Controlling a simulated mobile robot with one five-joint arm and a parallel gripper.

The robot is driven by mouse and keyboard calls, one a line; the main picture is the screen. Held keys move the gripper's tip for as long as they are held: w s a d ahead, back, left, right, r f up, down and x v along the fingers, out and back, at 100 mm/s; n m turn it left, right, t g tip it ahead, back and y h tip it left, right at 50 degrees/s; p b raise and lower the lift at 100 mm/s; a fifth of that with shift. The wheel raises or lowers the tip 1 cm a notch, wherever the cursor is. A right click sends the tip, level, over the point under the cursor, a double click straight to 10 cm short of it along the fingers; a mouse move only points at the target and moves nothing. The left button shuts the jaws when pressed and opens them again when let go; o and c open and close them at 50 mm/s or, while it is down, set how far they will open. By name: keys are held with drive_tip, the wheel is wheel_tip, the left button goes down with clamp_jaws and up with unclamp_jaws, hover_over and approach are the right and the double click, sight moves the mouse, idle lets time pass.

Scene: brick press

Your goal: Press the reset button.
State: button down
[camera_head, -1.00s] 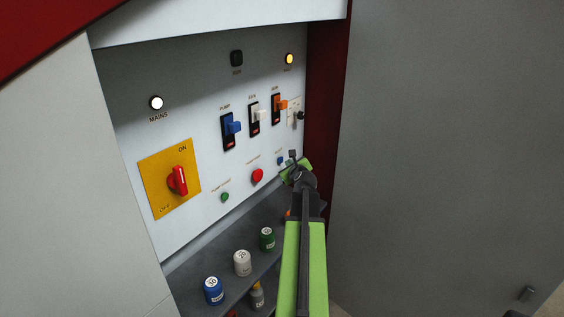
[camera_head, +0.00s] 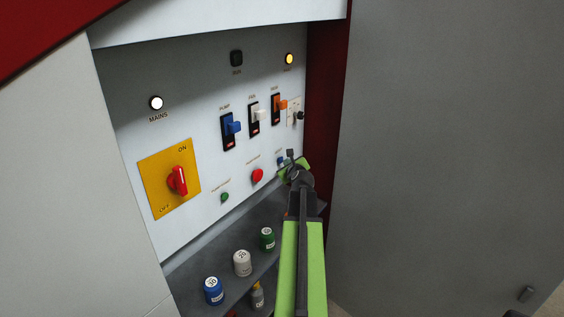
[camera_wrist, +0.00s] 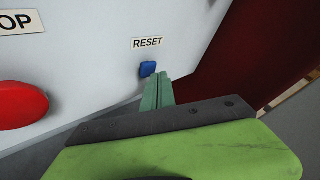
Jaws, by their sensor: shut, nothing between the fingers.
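The blue reset button (camera_wrist: 148,68) sits on the white panel under a RESET label (camera_wrist: 148,42) in the wrist view. In the head view the button (camera_head: 280,160) is a small blue spot just above and left of my gripper (camera_head: 289,160). My gripper also shows in the wrist view (camera_wrist: 158,88), its green fingers closed together with nothing between them. The fingertips are at the lower right of the button, very close to it. I cannot tell whether they touch it.
A red stop button (camera_wrist: 22,105) is left of the reset button. Switches, a yellow-plated red rotary knob (camera_head: 178,181) and a green button (camera_head: 225,197) share the panel. A grey shelf with blue, white and green canisters (camera_head: 267,239) lies below. A dark red post (camera_head: 325,110) borders the panel's right.

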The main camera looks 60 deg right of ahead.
drive_tip(key=shift+w, duration=0.5)
idle(0.6)
idle(0.3)
drive_tip(key=shift+s, duration=0.95)
drive_tip(key=s, duration=0.5)
idle(0.6)
